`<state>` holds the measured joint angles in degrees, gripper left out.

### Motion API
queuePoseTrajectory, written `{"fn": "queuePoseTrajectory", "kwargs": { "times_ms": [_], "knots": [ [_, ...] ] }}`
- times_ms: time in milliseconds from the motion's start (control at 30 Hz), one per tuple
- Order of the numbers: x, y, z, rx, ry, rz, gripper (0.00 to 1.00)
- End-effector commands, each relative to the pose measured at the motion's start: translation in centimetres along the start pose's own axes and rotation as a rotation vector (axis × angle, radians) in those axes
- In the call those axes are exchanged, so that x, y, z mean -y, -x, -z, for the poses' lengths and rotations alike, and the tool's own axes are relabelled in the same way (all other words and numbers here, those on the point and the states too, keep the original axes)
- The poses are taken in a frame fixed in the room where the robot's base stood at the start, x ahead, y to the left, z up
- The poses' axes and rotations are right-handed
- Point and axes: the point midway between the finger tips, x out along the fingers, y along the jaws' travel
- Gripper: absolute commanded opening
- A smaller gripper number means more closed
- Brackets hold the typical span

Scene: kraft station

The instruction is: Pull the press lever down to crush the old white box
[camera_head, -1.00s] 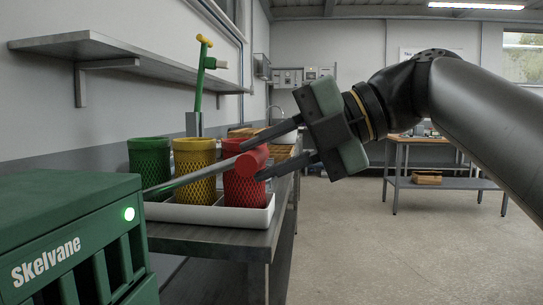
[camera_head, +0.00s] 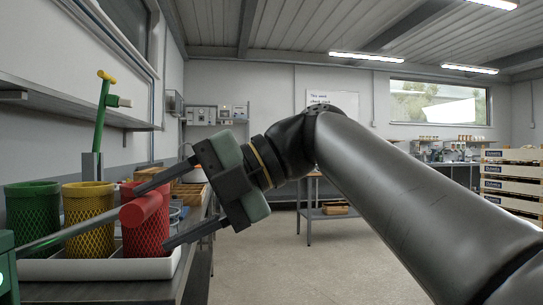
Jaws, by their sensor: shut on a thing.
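The handle is in front of a red mesh bin. The old white box is not in view, and the inside of the press is out of the picture.
Green (camera_head: 33,218), yellow (camera_head: 88,215) and red (camera_head: 150,238) mesh bins stand in a white tray (camera_head: 100,268) on the bench. Open floor (camera_head: 270,262) lies to the right; stacked crates (camera_head: 508,185) are far right.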

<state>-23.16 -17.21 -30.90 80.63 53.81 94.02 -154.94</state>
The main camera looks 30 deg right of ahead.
Motion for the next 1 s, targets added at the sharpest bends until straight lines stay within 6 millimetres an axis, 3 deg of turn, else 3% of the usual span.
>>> {"fn": "queuePoseTrajectory", "kwargs": {
  "times_ms": [33, 300, 533, 733, 1000],
  "knots": [
    [0.0, 1.5, -0.1, 0.011, -0.004, 0.002, 0.44],
    [-0.4, 8.2, 0.1, 0.012, -0.002, -0.003, 0.44],
    [-0.3, 13.3, 0.1, 0.010, -0.002, -0.004, 0.44],
    [-0.1, 15.8, 0.2, 0.009, 0.000, -0.005, 0.44],
    [0.1, 16.4, 0.2, 0.009, 0.001, -0.005, 0.44]
  ]
}}
